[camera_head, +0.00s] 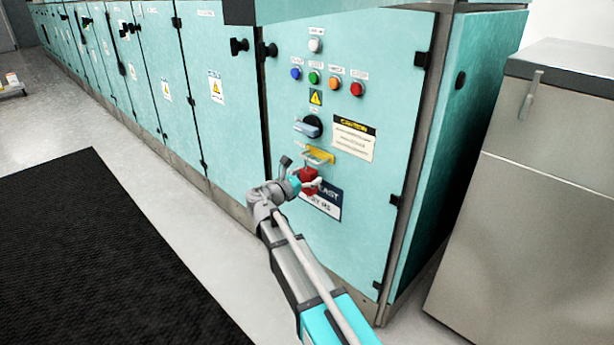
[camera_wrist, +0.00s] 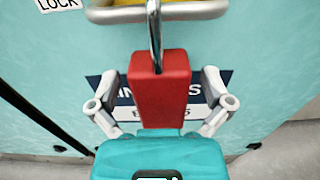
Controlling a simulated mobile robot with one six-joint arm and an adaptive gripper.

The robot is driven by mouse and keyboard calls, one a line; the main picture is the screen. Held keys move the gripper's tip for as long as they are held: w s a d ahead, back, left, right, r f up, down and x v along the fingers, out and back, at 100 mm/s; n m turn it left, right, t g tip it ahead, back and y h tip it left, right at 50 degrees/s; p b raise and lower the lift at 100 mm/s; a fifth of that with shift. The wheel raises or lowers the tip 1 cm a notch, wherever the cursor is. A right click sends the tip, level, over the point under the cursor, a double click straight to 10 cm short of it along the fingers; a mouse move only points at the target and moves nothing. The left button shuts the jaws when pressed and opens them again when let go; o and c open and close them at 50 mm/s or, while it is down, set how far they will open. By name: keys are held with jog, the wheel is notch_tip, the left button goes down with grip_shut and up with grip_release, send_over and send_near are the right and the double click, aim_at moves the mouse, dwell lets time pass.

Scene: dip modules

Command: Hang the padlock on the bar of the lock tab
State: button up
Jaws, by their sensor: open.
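The red padlock (camera_head: 308,176) is upright below the yellow lock tab (camera_head: 321,153) on the cabinet door. In the wrist view, the padlock's red body (camera_wrist: 160,88) is between the fingers of my gripper (camera_wrist: 159,82), with a gap on each side. My gripper (camera_head: 311,186) is open around it, not touching it. The silver shackle (camera_wrist: 154,28) rises across the metal bar (camera_wrist: 200,11) of the tab. The shackle's top is cut off by the wrist view, so whether it loops fully around the bar is not clear.
A dark-blue and white sign (camera_head: 327,202) is behind the padlock. A metal cabinet (camera_head: 530,190) stands at right. A black mat (camera_head: 100,250) lies on the floor at left.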

jog(key=v, duration=1.2)
dwell(0.3)
jog(key=shift+s, duration=0.1)
